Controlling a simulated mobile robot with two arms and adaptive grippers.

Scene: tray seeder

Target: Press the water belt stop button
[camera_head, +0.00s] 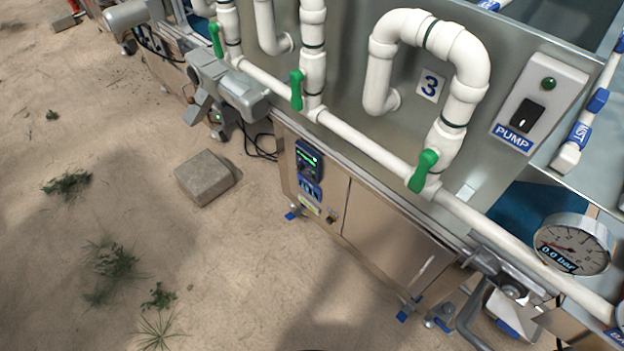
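No button that I can read as the water belt stop button shows in the head view. A small control panel (309,161) with a dark face and a lit green display sits on the steel cabinet front, with a blue label (310,187) below it. A grey pump box (541,104) with a dark switch, a green lamp and a blue PUMP label is at the upper right. Neither of my grippers is in view.
White pipes (365,150) with green valve handles (423,170) run along the machine front. A round gauge (572,245) reading 0.0 bar is at the right. A grey motor (228,88) juts out at upper left. A stone block (206,177) lies on otherwise largely open sandy ground.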

